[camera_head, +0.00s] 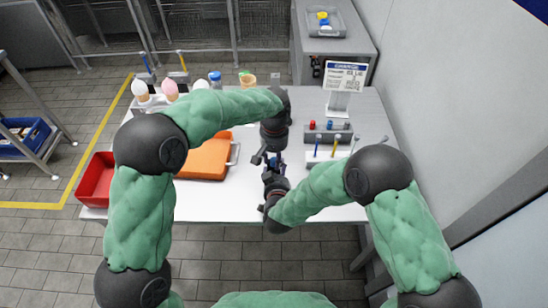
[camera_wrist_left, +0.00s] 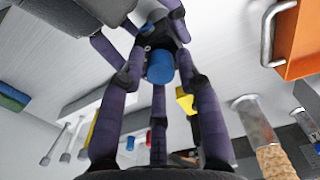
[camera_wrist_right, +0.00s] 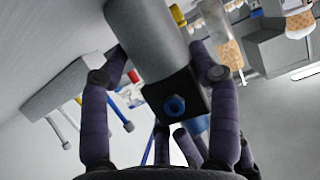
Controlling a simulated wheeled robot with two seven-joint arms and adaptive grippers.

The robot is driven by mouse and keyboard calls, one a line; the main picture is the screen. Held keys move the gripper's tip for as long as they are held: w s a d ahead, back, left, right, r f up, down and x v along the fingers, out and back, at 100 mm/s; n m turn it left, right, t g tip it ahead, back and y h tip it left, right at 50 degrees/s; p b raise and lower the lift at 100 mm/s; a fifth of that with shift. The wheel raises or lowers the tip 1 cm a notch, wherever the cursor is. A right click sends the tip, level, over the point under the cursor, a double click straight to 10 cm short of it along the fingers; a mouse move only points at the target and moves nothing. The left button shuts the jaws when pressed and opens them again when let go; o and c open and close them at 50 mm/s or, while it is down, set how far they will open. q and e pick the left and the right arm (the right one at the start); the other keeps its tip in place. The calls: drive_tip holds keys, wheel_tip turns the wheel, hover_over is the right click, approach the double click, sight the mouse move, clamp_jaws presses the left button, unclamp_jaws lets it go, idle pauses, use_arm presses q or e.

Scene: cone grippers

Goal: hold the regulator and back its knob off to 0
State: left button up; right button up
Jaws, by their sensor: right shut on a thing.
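The regulator has a dark block body (camera_wrist_right: 187,84) and a grey cylinder (camera_wrist_right: 150,35), large in the right wrist view, with a blue fitting (camera_wrist_right: 175,105) on one face. Its blue knob (camera_wrist_left: 160,66) faces the left wrist camera. My right gripper (camera_head: 274,172) is shut on the regulator and holds it above the table, fingers on both sides. My left gripper (camera_head: 268,156) is open, coming from the far side, with its fingers spread around the knob. A gap seems to show between fingers and knob. The knob's setting cannot be read.
A charge sign (camera_head: 345,78) stands at the back right. The table's front strip is clear.

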sight(274, 160)
use_arm(q)
clamp_jaws()
drive_tip(key=shift+m, duration=3.1)
drive_tip(key=shift+a, duration=0.1)
drive_tip(key=shift+o, duration=1.1)
unclamp_jaws()
drive_tip(key=shift+r, duration=0.15)
wheel_tip(274, 160, up, 12)
